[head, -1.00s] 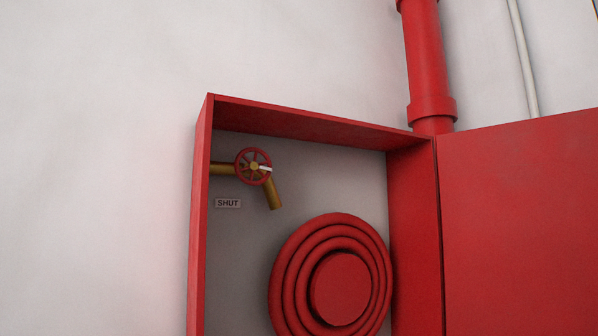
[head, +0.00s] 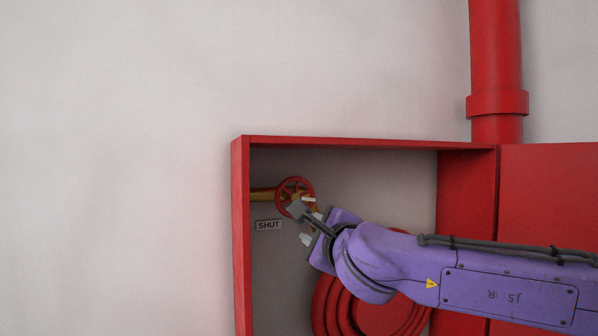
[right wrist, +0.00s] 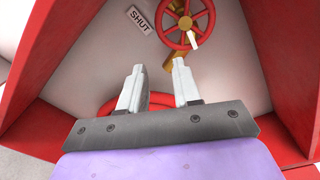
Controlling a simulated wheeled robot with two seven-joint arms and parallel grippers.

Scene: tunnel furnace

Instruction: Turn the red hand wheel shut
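The red hand wheel (head: 295,195) is on a brass pipe at the upper left inside the red cabinet, with a white mark on its right side. A "SHUT" label (head: 268,225) is on the back wall below and left of it. My right gripper (head: 311,228) is in front of the wheel's lower right in the head view. In the right wrist view my gripper (right wrist: 158,70) has its two pale fingers apart with nothing between them. The wheel (right wrist: 186,22) lies beyond the fingertips, its white mark towards me, apart from them. My left gripper is not in view.
A coiled red hose (head: 330,300) fills the lower cabinet, partly hidden by my right arm. The cabinet's left wall (head: 241,240) stands near the wheel. The red door (head: 550,190) is open to the right, below a red pipe (head: 496,60).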

